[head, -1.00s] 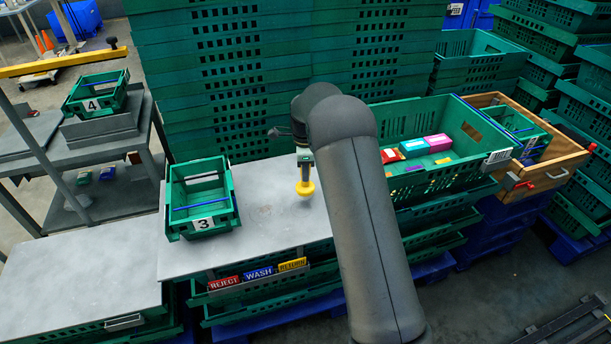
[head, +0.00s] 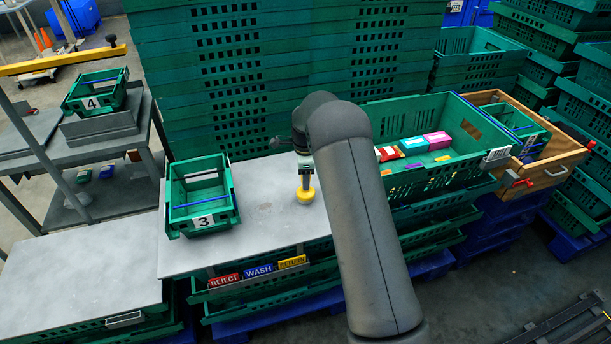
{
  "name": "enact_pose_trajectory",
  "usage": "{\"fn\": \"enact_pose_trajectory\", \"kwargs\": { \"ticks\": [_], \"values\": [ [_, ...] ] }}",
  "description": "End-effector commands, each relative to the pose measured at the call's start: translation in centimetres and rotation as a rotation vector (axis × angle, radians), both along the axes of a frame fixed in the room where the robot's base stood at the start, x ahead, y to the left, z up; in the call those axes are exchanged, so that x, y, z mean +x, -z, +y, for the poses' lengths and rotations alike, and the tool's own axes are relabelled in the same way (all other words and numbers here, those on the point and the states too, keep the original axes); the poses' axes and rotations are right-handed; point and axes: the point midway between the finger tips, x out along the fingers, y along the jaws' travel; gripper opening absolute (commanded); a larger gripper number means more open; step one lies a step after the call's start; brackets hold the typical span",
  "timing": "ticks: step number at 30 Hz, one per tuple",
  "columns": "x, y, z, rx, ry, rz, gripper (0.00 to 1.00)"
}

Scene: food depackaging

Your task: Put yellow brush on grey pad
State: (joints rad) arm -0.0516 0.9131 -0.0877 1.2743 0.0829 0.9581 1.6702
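The yellow brush (head: 305,194) is below the end of my arm, upright, with its round yellow head down and a dark handle above. My gripper (head: 304,170) is at the top of the handle and appears shut on it; the fingers are tiny and partly dark. The brush is over or on the grey top (head: 268,232) beside crate 3; I cannot tell whether its head touches. This grey surface may be the grey pad. Another flat grey surface (head: 85,265) lies lower left. My arm hides the right end of the grey top.
Green crate 3 (head: 203,222) stands left of the brush. Labels REJECT, WASH and RETURN (head: 258,272) line the front edge. A large green crate (head: 440,182) with coloured packets is at the right. Tall green crate stacks (head: 240,90) stand behind. The grey top's front middle is clear.

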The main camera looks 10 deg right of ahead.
Motion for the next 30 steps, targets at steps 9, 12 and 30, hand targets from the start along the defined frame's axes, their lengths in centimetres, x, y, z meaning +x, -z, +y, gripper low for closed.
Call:
{"fn": "enact_pose_trajectory", "kwargs": {
  "ticks": [9,12,30],
  "values": [
    [0.1,-2.4,0.0,0.000,0.000,-0.005,0.49],
    [0.1,-4.5,0.0,0.000,-0.001,-0.006,0.49],
    [-0.1,-12.5,0.0,0.001,-0.006,-0.001,0.49]
  ]
}}
